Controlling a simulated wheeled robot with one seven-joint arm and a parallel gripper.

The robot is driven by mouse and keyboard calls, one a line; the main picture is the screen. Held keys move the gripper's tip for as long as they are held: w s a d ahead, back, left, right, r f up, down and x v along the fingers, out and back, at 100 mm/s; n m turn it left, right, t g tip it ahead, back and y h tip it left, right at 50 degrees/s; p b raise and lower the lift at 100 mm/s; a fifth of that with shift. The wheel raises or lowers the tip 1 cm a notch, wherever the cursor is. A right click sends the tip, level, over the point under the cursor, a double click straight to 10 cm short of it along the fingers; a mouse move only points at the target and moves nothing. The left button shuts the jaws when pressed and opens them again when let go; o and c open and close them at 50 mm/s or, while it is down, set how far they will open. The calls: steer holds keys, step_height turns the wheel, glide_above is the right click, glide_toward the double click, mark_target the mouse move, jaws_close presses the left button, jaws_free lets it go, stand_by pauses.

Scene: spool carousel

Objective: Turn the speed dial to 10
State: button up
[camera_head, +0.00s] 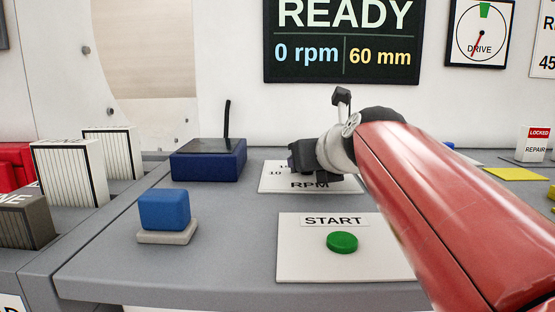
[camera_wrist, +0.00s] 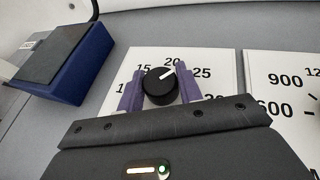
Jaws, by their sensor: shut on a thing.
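The speed dial is a round black knob (camera_wrist: 160,87) with a white pointer, on a white plate (camera_wrist: 220,62) with numbers around it. In the wrist view its pointer aims between 20 and 25. The lower number left of 15 is partly hidden by a finger. My gripper (camera_wrist: 160,91) has its two purple fingers on either side of the knob, shut on it. In the head view my gripper (camera_head: 308,158) is over the plate marked RPM (camera_head: 282,187) and hides the knob.
A dark blue box (camera_head: 208,160) stands left of the dial plate. A blue block (camera_head: 164,209) and a green START button (camera_head: 342,242) are nearer. Another numbered plate (camera_wrist: 285,68) lies right of the dial. The wall screen (camera_head: 342,40) reads READY, 0 rpm, 60 mm.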

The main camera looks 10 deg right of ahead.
steer(key=shift+n+y, duration=0.3)
steer(key=shift+y, duration=0.2)
steer(key=shift+n+g+y, duration=0.3)
steer(key=shift+n+y, duration=0.7)
steer(key=n+g+y+p, duration=0.1)
steer(key=n+y, duration=0.1)
steer(key=n+g+y+p, duration=0.1)
steer(key=n+g+y, duration=0.1)
steer(key=shift+w+d+r+n+y, duration=0.1)
steer(key=shift+r+n+y, duration=0.05)
steer(key=shift+n+y, duration=0.15)
steer(key=n+g+y, duration=0.2)
steer(key=n, duration=0.1)
steer(key=shift+g+p, duration=0.4)
steer(key=shift+n+g+y, duration=0.7)
steer(key=shift+n+g, duration=0.4)
steer(key=shift+n, duration=0.1)
steer(key=shift+f, duration=0.2)
steer(key=o, duration=1)
